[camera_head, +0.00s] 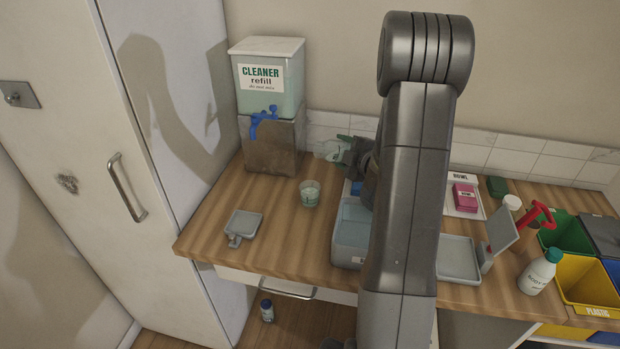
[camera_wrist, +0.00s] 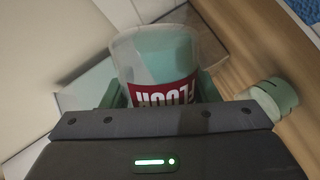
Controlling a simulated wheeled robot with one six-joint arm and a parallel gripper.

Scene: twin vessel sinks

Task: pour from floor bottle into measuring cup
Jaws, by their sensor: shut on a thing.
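My gripper (camera_head: 345,152) is shut on the floor bottle (camera_head: 327,151), a translucent pale green bottle. It appears tilted, above the counter. In the wrist view the bottle (camera_wrist: 155,55) fills the space between the fingers, and its red label reads upside down. The measuring cup (camera_head: 310,193), small and clear with green on it, stands upright on the counter just below and left of the bottle, apart from it. I cannot tell whether liquid flows. My arm hides part of the bottle.
A cleaner refill tank (camera_head: 268,75) with a blue tap stands behind left of the cup. A grey square dish (camera_head: 244,224) lies at the front left. A grey-blue basin (camera_head: 350,235) is right of the cup. A white bottle (camera_head: 540,272) and coloured bins (camera_head: 585,285) are far right.

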